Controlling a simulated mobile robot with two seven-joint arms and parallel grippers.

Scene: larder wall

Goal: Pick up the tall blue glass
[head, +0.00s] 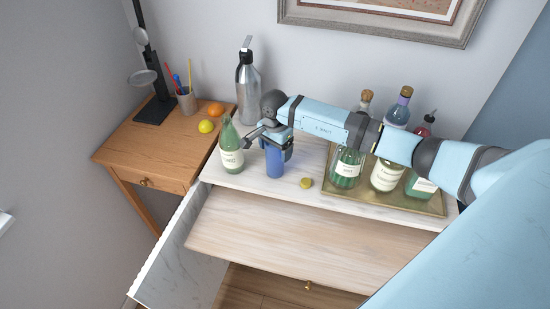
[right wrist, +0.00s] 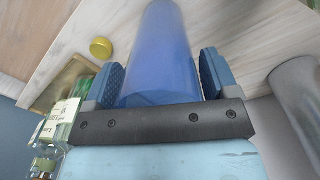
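The tall blue glass (head: 275,162) stands upright on the white cabinet top. My right gripper (head: 276,145) is at its upper part, coming from above and behind. In the right wrist view the glass (right wrist: 160,60) lies between the two blue finger pads (right wrist: 160,78). A narrow gap seems to show on each side, so the fingers look open around the glass. The rim end of the glass is partly hidden by the gripper. My left gripper is not in view.
A green bottle (head: 231,150) stands close on the left and a silver siphon (head: 248,88) behind. An open drawer (head: 270,235) lies below.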

